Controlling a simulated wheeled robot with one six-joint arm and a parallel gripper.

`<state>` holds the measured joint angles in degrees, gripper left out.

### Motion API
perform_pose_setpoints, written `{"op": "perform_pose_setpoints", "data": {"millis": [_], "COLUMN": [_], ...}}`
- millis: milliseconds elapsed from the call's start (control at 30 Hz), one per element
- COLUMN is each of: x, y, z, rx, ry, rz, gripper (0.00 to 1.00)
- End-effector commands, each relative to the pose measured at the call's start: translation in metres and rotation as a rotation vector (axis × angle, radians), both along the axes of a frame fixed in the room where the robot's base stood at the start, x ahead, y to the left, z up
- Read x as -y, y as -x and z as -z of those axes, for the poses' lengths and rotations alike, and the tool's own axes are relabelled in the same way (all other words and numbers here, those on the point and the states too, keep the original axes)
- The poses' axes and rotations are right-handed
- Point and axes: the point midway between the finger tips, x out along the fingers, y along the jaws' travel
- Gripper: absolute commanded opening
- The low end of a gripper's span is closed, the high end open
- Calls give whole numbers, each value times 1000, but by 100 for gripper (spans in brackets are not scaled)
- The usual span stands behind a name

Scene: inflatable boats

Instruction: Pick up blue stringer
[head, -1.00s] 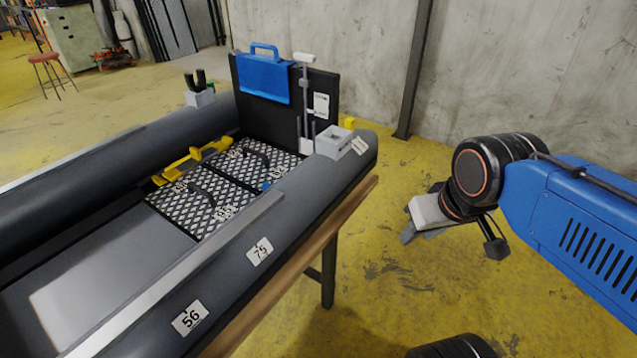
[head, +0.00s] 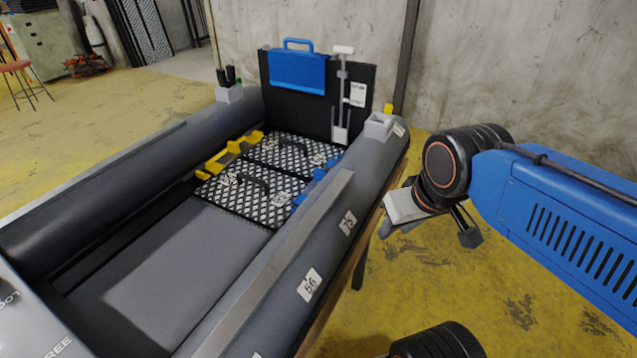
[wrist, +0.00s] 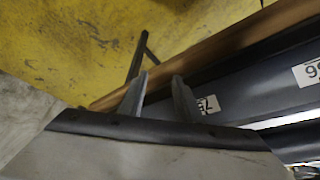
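The blue stringer (head: 312,186) lies in the boat along the right edge of the chequered floor panels. The right-hand tube and its grey rail hide part of it. A matching yellow stringer (head: 228,154) lies along the left edge of the panels. My gripper (head: 392,228) is outside the boat, right of the right-hand tube, and apart from the stringer. In the wrist view my gripper (wrist: 160,80) has its two fingers apart with nothing between them. The wrist view shows the boat's side and the yellow floor, and no blue stringer.
The grey boat (head: 345,218) rests on a wooden-edged stand. Its black transom (head: 352,118) carries a blue case (head: 298,70) and a white-topped upright rod (head: 342,90). The right-hand tube lies between my gripper and the stringer. Yellow floor (head: 540,310) is open at the right.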

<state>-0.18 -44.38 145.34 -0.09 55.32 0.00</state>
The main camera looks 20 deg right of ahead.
Motion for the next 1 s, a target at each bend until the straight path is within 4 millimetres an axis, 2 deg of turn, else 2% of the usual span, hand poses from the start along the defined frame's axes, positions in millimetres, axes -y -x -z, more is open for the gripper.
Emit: {"op": "perform_pose_setpoints", "data": {"millis": [233,333,467,667,1000], "x": [0,0,-1,-6,-20], "y": [0,-1,-11,-51,-138], "z": [0,-1,-9,-40,-85], "rx": [0,-1,-16,-73,-183], "ry": [0,0,9,42,97], "rz": [0,-1,-26,-126,-332], "gripper": [31,36,36,36,36]}}
